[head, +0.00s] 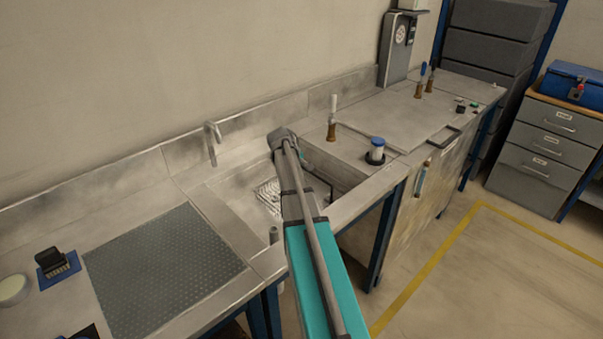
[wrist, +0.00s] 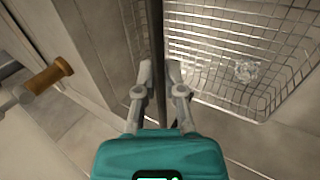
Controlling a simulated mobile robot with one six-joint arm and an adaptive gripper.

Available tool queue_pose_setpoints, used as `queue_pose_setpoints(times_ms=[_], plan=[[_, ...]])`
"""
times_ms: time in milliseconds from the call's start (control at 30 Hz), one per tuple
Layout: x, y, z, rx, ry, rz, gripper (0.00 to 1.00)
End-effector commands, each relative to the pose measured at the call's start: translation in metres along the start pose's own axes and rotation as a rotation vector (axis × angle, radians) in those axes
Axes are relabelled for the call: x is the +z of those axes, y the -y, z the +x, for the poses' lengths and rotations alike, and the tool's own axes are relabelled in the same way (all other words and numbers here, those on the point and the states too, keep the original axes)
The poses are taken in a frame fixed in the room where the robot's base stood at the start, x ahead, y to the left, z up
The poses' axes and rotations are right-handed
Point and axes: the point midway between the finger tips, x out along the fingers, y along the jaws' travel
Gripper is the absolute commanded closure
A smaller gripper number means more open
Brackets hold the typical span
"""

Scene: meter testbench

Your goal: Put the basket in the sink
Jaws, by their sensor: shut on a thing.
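The wire basket (wrist: 215,50) fills the upper right of the wrist view, with its mesh floor and sides showing. In the head view part of its mesh (head: 268,196) shows within the outline of the sink (head: 232,205), left of my arm. I cannot tell whether it touches the sink's bottom. My gripper (wrist: 160,68) is shut on a dark bar, which looks like the basket's handle (wrist: 156,35). In the head view my arm reaches over the sink and hides my fingertips and much of the basket.
A tap (head: 212,143) stands behind the sink. Brass-based fittings (head: 331,130) and a blue-capped jar (head: 376,150) stand on the worktop to the right.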

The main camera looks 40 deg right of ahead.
Motion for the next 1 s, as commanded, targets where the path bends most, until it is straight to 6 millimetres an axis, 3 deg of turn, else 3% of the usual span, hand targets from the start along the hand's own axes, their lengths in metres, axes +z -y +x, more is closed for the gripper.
queue_pose_setpoints(times_ms=[467,500,667,1000], plan=[[0.0001,0.0019,0.0034,0.001,0.0,0.0,1.0],[0.0,0.0021,0.0035,0.0,0.0,0.0,0.84],[0.0,0.002,0.0031,0.0,0.0,0.0,0.54],[-0.0001,0.002,0.003,0.0,0.0,0.0,0.53]])
